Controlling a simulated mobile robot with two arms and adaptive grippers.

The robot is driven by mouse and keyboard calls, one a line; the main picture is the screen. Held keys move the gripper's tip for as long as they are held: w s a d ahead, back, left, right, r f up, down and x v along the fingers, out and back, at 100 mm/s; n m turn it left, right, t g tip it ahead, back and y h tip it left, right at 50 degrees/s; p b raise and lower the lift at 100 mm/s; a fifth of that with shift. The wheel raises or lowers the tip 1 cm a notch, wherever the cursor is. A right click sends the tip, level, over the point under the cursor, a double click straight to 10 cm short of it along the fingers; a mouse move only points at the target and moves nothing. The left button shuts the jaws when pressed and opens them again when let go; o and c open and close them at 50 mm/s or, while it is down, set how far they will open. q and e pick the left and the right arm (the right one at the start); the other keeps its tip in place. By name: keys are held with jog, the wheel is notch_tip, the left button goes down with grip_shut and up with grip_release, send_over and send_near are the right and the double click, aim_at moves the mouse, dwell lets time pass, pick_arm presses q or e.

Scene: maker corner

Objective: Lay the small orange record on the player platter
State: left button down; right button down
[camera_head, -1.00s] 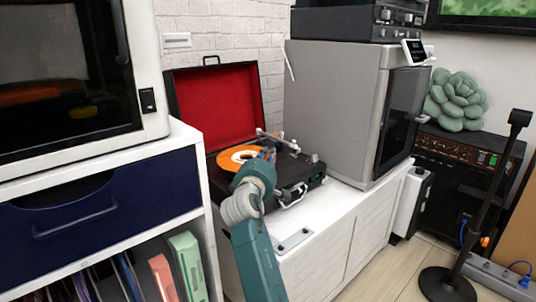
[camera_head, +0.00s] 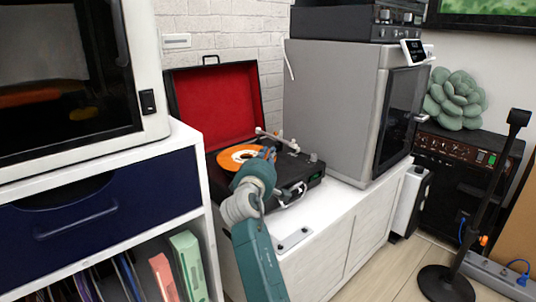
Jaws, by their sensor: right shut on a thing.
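The small orange record (camera_head: 232,155) is at the player's platter area, inside the open record player (camera_head: 285,178) with its red-lined lid (camera_head: 217,108) raised. The platter is hidden beneath the record, and I cannot tell whether the record touches it. My right gripper (camera_head: 267,153) reaches in from the front and is shut on the record's near right edge; my own wrist hides part of the grip. The tonearm (camera_head: 277,139) lies behind and to the right of the record. My left gripper is not in view.
The player stands on a white cabinet (camera_head: 325,215), between a navy-drawer shelf unit (camera_head: 100,212) at left and a large grey enclosed machine (camera_head: 332,105) at right. A black stand (camera_head: 487,205) rises from the floor at far right. Bare cabinet top lies in front of the machine.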

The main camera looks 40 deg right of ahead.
jog(key=shift+f, duration=0.55)
jog(key=c, duration=1.8)
grip_release()
jog(key=shift+a, duration=0.1)
jog(key=shift+o, duration=0.2)
jog(key=shift+a, duration=0.1)
jog(key=shift+s+a, duration=0.2)
jog(key=shift+a, duration=0.1)
jog(key=v, duration=0.5)
jog(key=shift+s+r, duration=0.15)
jog(key=shift+r, duration=0.1)
jog(key=shift+s+a+r, duration=0.2)
jog(key=shift+s+a, duration=0.2)
jog(key=shift+s, duration=0.1)
jog(key=shift+r, duration=0.25)
